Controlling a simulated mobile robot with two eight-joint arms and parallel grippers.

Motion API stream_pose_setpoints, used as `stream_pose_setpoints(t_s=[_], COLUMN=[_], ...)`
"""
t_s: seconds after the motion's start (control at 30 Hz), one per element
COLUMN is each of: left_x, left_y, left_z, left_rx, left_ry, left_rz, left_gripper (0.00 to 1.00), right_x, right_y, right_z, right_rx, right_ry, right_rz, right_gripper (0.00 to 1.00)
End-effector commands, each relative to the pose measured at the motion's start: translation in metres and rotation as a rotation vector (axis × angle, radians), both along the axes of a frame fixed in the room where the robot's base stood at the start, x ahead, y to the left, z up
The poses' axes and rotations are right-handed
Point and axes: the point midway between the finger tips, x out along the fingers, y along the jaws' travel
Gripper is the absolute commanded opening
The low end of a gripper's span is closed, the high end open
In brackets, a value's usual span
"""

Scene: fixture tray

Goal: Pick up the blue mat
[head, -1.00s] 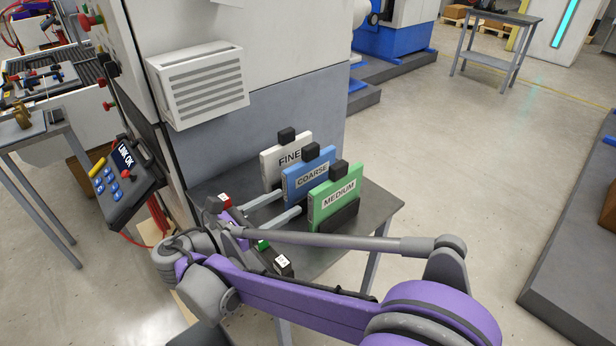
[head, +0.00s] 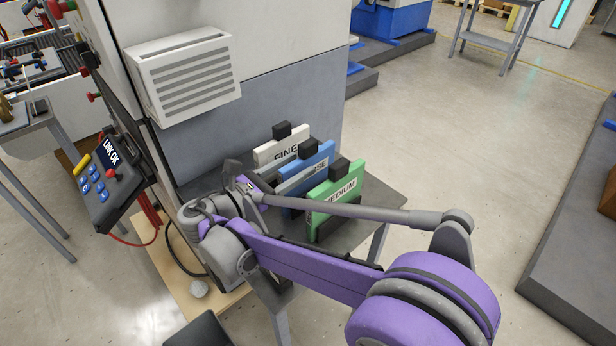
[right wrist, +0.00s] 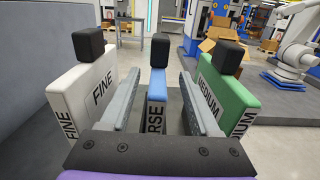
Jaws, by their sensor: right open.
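The blue mat (head: 322,155), labelled COARSE, stands upright between the white FINE mat (head: 270,152) and the green MEDIUM mat (head: 352,188). Each has a black block on its top edge. My right gripper (head: 290,180) is at the blue mat, partly hidden by its own arm in the head view. In the right wrist view, the open fingers of my right gripper (right wrist: 157,100) stand on either side of the blue mat (right wrist: 157,88), with gaps beside it. The white mat (right wrist: 85,95) and green mat (right wrist: 225,98) lie outside the fingers. My left gripper is not in view.
The mats stand on a grey table (head: 385,205) beside a machine with a vented white box (head: 185,75). A control panel (head: 105,180) hangs at the left. Open floor (head: 460,170) lies to the right.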

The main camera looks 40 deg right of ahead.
Motion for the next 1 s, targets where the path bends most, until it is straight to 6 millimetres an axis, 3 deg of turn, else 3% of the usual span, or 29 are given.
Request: stream_pose_setpoints(t_s=[0.23,0.53,0.9,1.0], left_x=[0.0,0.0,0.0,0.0], left_y=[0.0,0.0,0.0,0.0], left_z=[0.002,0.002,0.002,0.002], left_rx=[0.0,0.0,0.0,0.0], left_ry=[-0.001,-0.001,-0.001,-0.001], left_rz=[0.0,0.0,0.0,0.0], left_gripper=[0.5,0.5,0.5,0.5], right_x=[0.005,0.006,0.006,0.006], right_y=[-0.035,-0.04,-0.04,-0.04], right_z=[0.006,0.006,0.006,0.006], right_rx=[-0.001,0.0,0.0,0.0], right_ry=[0.0,0.0,0.0,0.0], right_rz=[-0.004,0.0,-0.001,-0.001], right_gripper=[0.62,0.62,0.0,0.0])
